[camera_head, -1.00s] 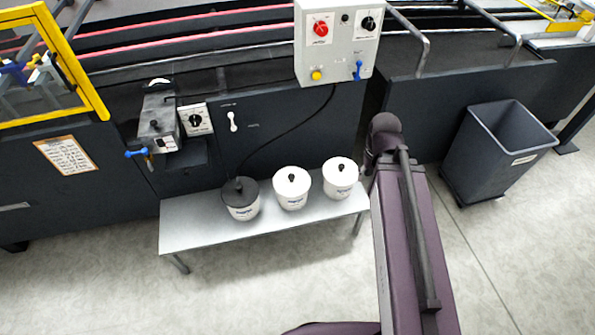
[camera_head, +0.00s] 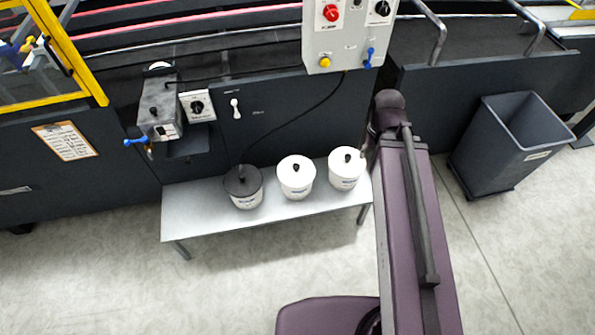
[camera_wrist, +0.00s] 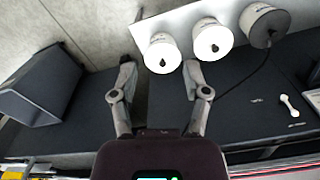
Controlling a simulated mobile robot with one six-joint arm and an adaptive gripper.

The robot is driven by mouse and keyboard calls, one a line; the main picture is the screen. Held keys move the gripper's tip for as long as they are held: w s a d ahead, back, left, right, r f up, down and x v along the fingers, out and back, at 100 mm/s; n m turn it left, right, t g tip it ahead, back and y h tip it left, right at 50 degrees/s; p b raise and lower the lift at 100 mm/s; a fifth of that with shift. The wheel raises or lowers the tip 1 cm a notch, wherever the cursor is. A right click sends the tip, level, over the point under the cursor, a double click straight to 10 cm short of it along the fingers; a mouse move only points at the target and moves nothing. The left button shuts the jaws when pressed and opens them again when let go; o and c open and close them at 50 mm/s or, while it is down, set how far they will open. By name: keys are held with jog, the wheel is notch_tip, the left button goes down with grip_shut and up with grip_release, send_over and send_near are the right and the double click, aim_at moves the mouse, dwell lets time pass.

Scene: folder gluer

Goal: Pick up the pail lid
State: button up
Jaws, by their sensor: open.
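Three lidded pails stand in a row on a grey bench. The left pail has a dark lid (camera_head: 242,180); the middle lid (camera_head: 296,169) and right lid (camera_head: 346,159) are white. Each lid has a black knob. In the wrist view the order is reversed: one white lid (camera_wrist: 163,57) is nearest my gripper, then the other white lid (camera_wrist: 212,43), then the dark lid (camera_wrist: 267,27). My gripper (camera_wrist: 158,72) is open and empty, its fingers spread to both sides of the nearest white-lidded pail in the picture. In the head view my arm hides the gripper.
The bench (camera_head: 200,210) has bare room at its left. Behind it stands the dark machine side with a control box (camera_head: 345,35) and a hanging cable. A grey bin (camera_head: 510,145) stands at right. A glue unit (camera_head: 158,108) juts out at left.

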jog(key=shift+o, duration=0.9)
jog(key=shift+f, duration=0.1)
jog(key=m+t+b, duration=0.1)
jog(key=b, duration=3)
send_over(295, 165)
jog(key=s, duration=0.1)
notch_tip(295, 165, down, 31)
jog(key=shift+s+a, duration=0.15)
jog(key=shift+a, duration=0.05)
jog(key=f+b, duration=0.2)
jog(key=b, duration=0.1)
jog(key=f+b, duration=0.3)
jog(key=w+f+b, duration=0.1)
jog(key=f+b, duration=0.1)
jog(key=f, duration=0.1)
jog(key=shift+d+f+b, duration=0.1)
jog(key=shift+f+b, duration=0.15)
jog(key=shift+b, duration=0.15)
jog(key=shift+f, duration=0.15)
